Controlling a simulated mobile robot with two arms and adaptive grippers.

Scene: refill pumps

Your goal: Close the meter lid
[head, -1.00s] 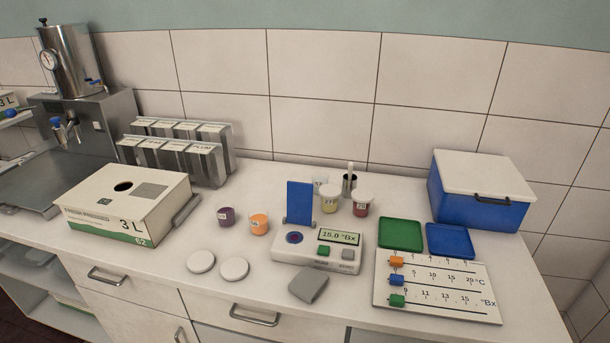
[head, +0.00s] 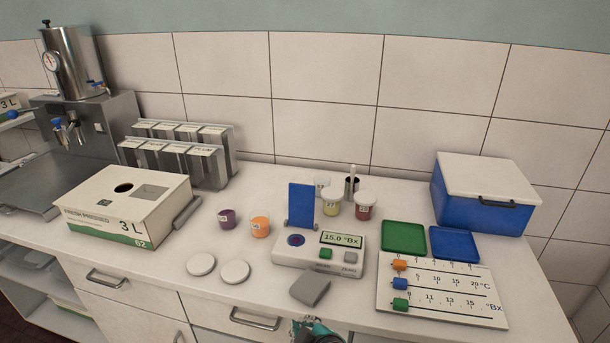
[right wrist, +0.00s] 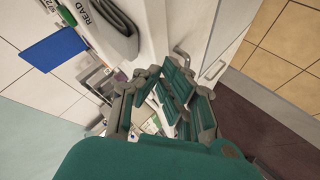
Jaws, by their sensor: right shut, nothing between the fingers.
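The meter (head: 290,260) is a white box on the counter with a display reading 15.0 °Bx, a green and a grey button, and a dark round well. Its blue lid (head: 301,206) stands upright, open, at the back of the well. A blue panel, apparently this lid (right wrist: 55,49), shows at the upper left in the right wrist view. My right gripper (head: 312,328) shows at the bottom edge of the head view, in front of the meter and apart from it. Its green-padded fingers (right wrist: 178,95) are shut and empty. My left gripper is not in view.
A grey block (head: 310,289) lies just in front of the meter. Purple (head: 228,218) and orange (head: 260,227) cups and two white discs (head: 235,272) are left. A slider board (head: 440,305) lies right.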

